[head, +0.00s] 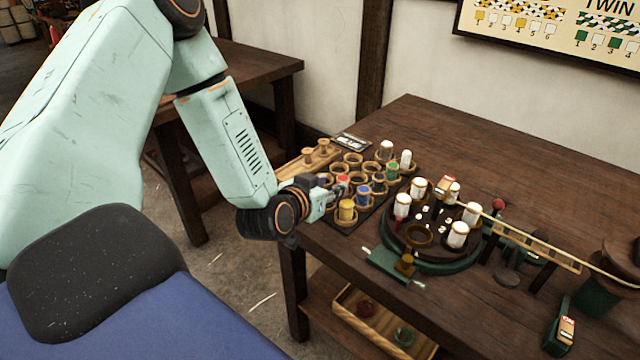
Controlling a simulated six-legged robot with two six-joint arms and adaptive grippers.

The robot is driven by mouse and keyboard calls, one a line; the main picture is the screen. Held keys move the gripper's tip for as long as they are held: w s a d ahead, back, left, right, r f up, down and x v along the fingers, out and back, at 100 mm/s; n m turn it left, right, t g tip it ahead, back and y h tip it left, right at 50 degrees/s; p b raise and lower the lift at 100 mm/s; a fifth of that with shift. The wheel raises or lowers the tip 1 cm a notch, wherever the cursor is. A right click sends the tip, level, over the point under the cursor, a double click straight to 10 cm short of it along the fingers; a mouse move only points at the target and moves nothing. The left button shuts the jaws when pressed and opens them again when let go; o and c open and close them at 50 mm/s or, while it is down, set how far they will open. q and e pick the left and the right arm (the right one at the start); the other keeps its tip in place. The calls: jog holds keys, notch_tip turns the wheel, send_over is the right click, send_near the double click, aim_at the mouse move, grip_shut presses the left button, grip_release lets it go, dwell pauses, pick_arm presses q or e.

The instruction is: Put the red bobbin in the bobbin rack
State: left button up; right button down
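The bobbin rack (352,158) is a group of round wooden cups on a dark base near the table's left edge. Some cups look empty; others hold yellow, blue, green and white bobbins. A small red bobbin (343,178) shows among the cups, just beyond my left gripper (338,191). My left gripper reaches in low from the left at the rack's near left side. It is small and partly merged with the things behind it, so I cannot tell whether its fingers are closed or touch the red bobbin. My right gripper is out of view.
A round dark stand (430,250) with several white bobbins stands right of the rack. A green clamp (395,265) sits at the table's front edge. A rope line (530,243) runs right. A shallow wooden box (385,325) lies on the lower shelf. The table's back right is clear.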

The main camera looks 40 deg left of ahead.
pick_arm(q)
jog(key=p+v, duration=0.1)
jog(key=v, duration=0.2)
jog(key=shift+s+r, duration=0.15)
jog(key=shift+s, duration=0.15)
jog(key=shift+s+d+r, duration=0.1)
jog(key=shift+s+r, duration=0.05)
jog(key=shift+s, duration=0.25)
